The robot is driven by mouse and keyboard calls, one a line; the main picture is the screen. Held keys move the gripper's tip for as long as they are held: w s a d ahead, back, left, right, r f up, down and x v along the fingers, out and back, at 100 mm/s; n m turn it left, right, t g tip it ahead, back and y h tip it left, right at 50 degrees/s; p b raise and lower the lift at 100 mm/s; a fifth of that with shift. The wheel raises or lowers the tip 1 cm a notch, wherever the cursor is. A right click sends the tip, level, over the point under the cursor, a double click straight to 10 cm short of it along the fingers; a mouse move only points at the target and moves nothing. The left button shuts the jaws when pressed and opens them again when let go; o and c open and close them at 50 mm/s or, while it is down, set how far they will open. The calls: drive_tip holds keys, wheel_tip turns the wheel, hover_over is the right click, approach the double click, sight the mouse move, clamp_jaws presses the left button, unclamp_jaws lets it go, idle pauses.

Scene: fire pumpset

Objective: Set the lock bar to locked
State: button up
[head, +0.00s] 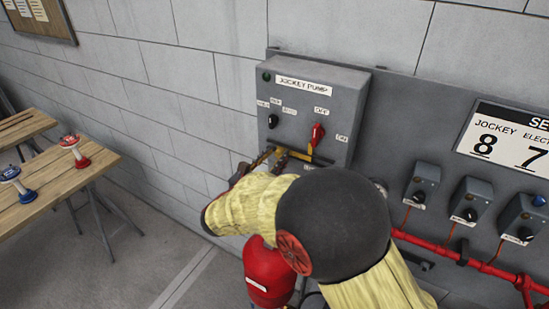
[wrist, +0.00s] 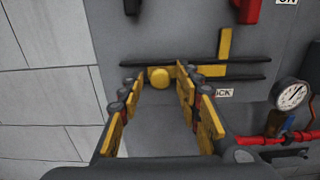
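The yellow lock bar (wrist: 212,71) lies between two dark horizontal rails on the lower front of the grey jockey pump box (head: 318,85). It has an upright yellow arm (wrist: 223,43) and a round yellow knob (wrist: 158,77) at its left. A partly hidden label ending in "OCK" (wrist: 223,93) sits below the rails. My gripper (wrist: 160,74) is open, with a yellow-padded finger on either side of the knob and visible gaps to it. In the head view, my gripper (head: 272,158) is at the box's lower edge, and my arm hides part of the area.
A red switch handle (head: 317,134) and a black selector knob (head: 272,121) are above the bar. A gauge (wrist: 289,94) and red pipe (wrist: 270,140) are at right. A red tank (head: 266,275) stands below. A wooden table (head: 50,195) is at left.

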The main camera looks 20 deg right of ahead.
clamp_jaws()
drive_tip(key=shift+d, duration=0.1)
idle(0.6)
